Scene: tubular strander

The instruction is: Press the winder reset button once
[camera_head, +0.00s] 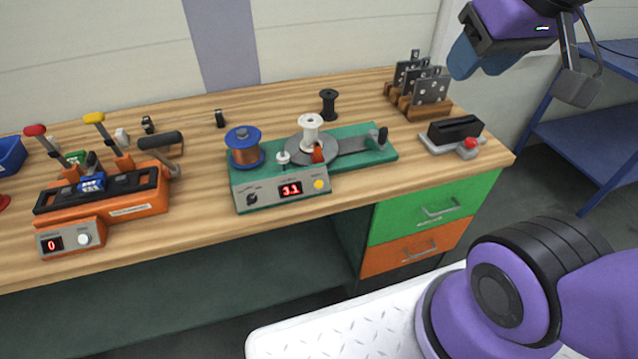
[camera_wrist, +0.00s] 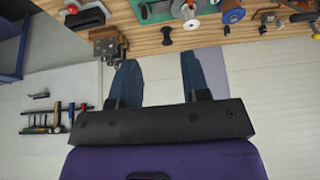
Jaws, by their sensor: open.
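The winder (camera_head: 355,150) is a green-based machine in the middle of the bench in the head view. It carries a copper-wire spool with blue flanges, a white spool on a grey disc, and a sloped grey panel. The panel has a dark knob, a red display reading 3.1 and a round yellow button (camera_head: 318,184) at its right end. My gripper (camera_head: 480,64) is open and empty, high above the bench's right end and well apart from the button. In the wrist view its two blue fingers (camera_wrist: 157,58) are spread, and the bench appears upside down along the top.
An orange machine (camera_head: 135,210) with levers, a display reading 0 and a white button stands left. A black spool (camera_head: 328,104), a rack of metal plates (camera_head: 430,92) and a black block with a red knob (camera_head: 455,130) stand behind and right of the winder.

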